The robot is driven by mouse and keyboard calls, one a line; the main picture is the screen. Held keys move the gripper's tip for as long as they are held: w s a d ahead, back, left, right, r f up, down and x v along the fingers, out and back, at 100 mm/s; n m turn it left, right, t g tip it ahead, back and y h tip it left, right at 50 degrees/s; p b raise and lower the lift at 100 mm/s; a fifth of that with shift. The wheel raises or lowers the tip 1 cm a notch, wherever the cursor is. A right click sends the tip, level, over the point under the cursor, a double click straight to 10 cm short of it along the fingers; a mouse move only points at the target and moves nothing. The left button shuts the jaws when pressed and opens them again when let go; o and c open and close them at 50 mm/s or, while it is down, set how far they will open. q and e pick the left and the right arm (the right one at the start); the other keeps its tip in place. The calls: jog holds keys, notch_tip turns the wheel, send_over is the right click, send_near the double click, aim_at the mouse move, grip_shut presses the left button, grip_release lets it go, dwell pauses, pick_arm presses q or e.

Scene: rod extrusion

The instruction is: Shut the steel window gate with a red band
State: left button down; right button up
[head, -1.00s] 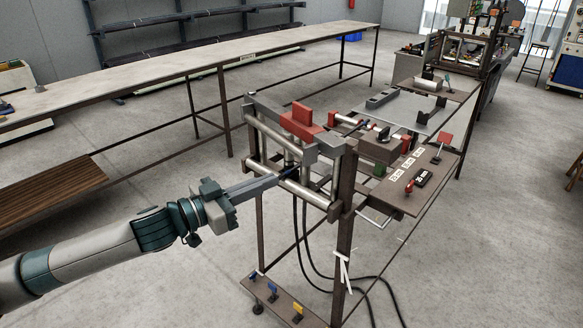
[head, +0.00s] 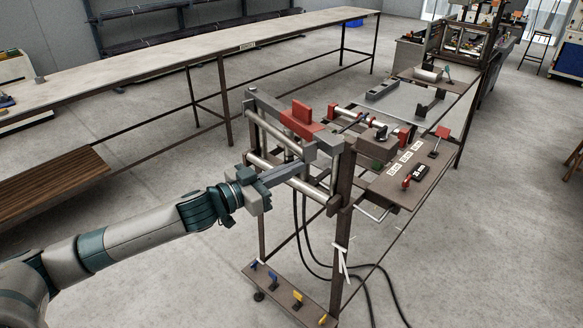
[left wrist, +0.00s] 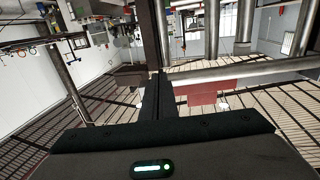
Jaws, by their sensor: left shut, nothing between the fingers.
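The steel window gate is a grey bar with a red band (head: 301,121) at the near end of the machine frame, above round steel rails. How far it stands open I cannot tell. My left gripper (head: 299,165) reaches in from the left, below the red band, among the rails. Its fingers are shut with nothing between them, and the tips are partly hard to make out against the frame. In the left wrist view the closed dark fingers (left wrist: 157,97) point toward the steel rails, with a red surface just beyond. My right gripper is not in view.
A brown side plate (head: 402,185) with red-handled levers and labels lies right of the gate. A low pedal shelf (head: 285,290) and hanging black hoses are below. A long bench (head: 175,67) runs behind. The floor at the left front is clear.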

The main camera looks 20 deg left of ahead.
pick_arm(q)
jog(key=w+d+n+t+y+p, duration=0.1)
jog(key=w+d+y, duration=0.1)
jog(key=w+d, duration=0.3)
jog(key=shift+w+r+p, duration=0.25)
jog(key=shift+w+p, duration=0.05)
jog(key=shift+w, duration=0.2)
jog(key=shift+d+r, duration=0.1)
jog(key=shift+d, duration=0.05)
dwell(0.3)
